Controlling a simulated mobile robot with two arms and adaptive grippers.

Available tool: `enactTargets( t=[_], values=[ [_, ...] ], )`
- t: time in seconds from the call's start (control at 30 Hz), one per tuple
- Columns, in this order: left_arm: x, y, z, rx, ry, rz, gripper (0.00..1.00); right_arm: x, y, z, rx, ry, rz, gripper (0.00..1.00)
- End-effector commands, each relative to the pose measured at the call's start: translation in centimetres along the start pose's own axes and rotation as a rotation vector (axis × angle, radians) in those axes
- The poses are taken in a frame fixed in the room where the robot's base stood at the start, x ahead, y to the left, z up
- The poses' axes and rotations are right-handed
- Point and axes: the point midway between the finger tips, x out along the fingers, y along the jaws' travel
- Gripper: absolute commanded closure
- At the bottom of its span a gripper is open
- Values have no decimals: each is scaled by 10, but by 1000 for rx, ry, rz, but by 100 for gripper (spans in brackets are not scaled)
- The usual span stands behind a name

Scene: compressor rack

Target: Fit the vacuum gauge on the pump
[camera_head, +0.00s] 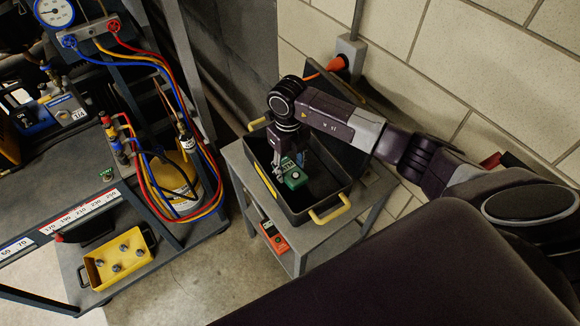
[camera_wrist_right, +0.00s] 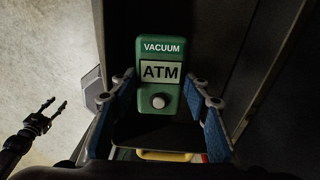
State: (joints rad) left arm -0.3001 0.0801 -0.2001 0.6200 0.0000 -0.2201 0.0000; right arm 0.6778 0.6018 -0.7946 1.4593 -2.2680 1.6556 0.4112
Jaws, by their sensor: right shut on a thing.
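The vacuum gauge (camera_head: 294,178) is a small green box, in or just above a black bin on a side table. In the right wrist view the gauge (camera_wrist_right: 160,75) reads "VACUUM" and "ATM" above a round button. My right gripper (camera_head: 290,168) is shut on it, with blue finger pads (camera_wrist_right: 163,115) at both sides. A dark open gripper, apparently my left (camera_wrist_right: 55,108), shows at the left of the wrist view. A blue and black machine (camera_head: 48,112), which may be the pump, stands at far left; its fitting is too small to make out.
The black bin (camera_head: 330,205) has yellow handles. An orange-red device (camera_head: 273,236) lies on the shelf below. A cart with a manifold gauge (camera_head: 54,12), coloured hoses (camera_head: 146,165) and a yellow tray (camera_head: 118,258) stands left. A block wall (camera_head: 470,60) closes the right side.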

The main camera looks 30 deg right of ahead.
Motion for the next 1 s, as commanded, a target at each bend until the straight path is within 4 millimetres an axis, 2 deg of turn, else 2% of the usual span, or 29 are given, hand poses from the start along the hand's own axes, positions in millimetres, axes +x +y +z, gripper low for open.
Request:
enactTargets(
  t=[0.03, 0.37, 0.8, 1.0],
  values=[
    [-2, 0, 0, 0, 0, 0, 60, -6, -1, 2, 1, -5, 0, 78],
    [-6, 0, -2, 0, 1, 0, 60, -12, -1, 2, 0, -7, 0, 78],
    [-21, -1, -3, 0, 1, 0, 60, -36, -1, 1, 0, -4, -1, 78],
    [-20, -1, -3, 0, 1, 0, 60, -36, -1, 1, 1, -4, 0, 78]
  ],
)
